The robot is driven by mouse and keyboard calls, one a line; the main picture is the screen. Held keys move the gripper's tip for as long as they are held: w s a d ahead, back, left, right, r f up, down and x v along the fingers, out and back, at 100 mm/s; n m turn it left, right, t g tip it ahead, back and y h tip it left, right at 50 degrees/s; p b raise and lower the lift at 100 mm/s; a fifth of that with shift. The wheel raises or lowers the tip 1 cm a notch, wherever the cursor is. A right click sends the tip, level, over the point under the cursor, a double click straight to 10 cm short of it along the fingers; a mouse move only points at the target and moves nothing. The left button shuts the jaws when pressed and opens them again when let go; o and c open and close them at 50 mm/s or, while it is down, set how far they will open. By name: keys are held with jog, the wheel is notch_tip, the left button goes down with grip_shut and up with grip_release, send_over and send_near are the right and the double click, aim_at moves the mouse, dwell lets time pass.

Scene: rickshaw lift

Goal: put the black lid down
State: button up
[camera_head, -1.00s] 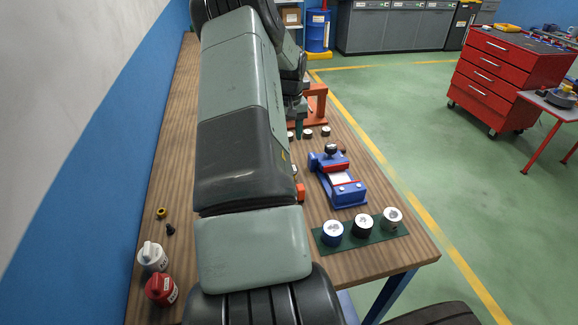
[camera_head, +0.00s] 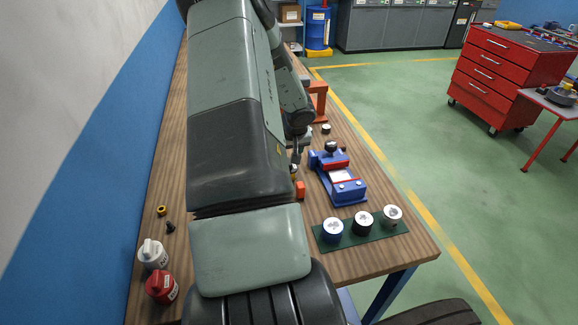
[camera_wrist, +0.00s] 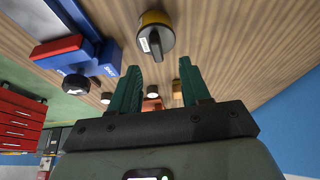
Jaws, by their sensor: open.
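My gripper (camera_wrist: 160,66) is open, its two teal fingers apart with nothing held between them. In the head view my arm hides most of it; it is over the bench, left of the blue vise-like fixture (camera_head: 347,190). A black round piece with a pale top (camera_head: 363,224) stands mid-row on a green mat (camera_head: 328,245). A yellow round piece with a dark ridged top (camera_wrist: 154,34) is beyond the fingertips in the wrist view. A black knob-like round piece (camera_wrist: 76,84) is at the blue fixture. I cannot tell which of these dark pieces is the lid.
White (camera_head: 152,254) and red (camera_head: 161,287) pieces stand at the bench's left front. An orange stand (camera_head: 317,100) is behind the fixture. A small disc (camera_head: 326,129) lies near it.

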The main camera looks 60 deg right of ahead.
jog(key=shift+d+x, duration=0.15)
jog(key=shift+x, duration=1.4)
jog(key=shift+d+x, duration=0.15)
jog(key=shift+x, duration=1.4)
jog(key=shift+s+r, duration=0.1)
grip_shut()
